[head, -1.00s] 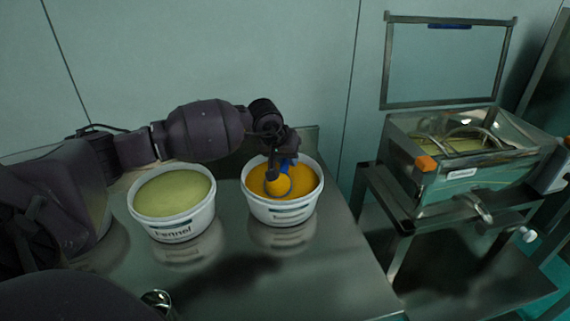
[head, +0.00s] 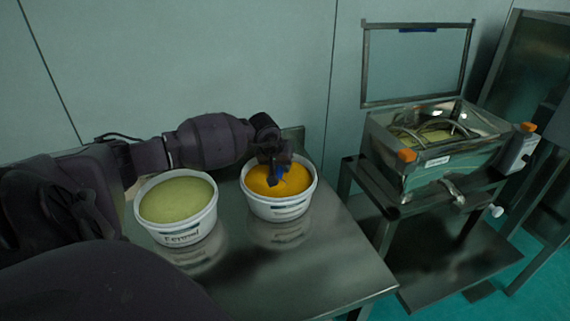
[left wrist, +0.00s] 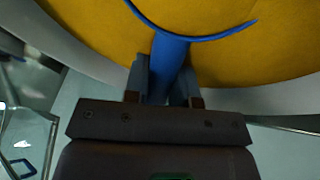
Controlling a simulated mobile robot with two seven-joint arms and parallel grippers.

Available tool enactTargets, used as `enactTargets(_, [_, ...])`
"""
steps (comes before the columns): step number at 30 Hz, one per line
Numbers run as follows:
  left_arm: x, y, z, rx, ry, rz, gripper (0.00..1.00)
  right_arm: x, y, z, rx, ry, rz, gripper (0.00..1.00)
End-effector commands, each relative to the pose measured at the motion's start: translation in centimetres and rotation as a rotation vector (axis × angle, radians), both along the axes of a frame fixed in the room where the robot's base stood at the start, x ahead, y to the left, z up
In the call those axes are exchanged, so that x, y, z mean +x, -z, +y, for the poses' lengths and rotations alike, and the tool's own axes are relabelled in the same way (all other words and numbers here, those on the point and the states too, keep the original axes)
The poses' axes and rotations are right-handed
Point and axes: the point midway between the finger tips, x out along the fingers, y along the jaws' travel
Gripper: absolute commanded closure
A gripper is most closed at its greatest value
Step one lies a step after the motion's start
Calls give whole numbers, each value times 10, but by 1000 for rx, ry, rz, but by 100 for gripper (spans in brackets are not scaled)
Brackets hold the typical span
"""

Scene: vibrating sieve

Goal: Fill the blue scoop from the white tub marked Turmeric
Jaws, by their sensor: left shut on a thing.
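The white tub with orange-yellow powder (head: 278,212) stands on the steel table in the head view; its label is too small to read. My left gripper (head: 276,166) is over this tub, shut on the handle of the blue scoop (head: 280,172). In the left wrist view the blue handle (left wrist: 170,55) sits between the fingers of my left gripper (left wrist: 165,85). The scoop's curved blue rim shows against the yellow powder (left wrist: 90,25), and its bowl looks sunk in the powder. My right gripper is not in view.
A white tub marked Fennel (head: 180,234) with green powder stands just left. The steel table (head: 310,265) is clear in front. To the right, a sieve machine (head: 430,165) with its lid raised stands on a metal frame. A wall is close behind.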

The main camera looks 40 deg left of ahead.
Motion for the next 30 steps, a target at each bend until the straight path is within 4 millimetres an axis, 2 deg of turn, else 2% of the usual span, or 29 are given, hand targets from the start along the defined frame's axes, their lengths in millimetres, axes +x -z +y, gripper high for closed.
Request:
enactTargets(12, [6, -29, 3, -55, 1, 68, 98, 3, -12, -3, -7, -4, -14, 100])
enactTargets(21, [11, -42, 6, -121, 0, 175, 98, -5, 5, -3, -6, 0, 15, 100])
enactTargets(30, [15, -59, 9, -186, 0, 271, 98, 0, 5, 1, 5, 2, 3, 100])
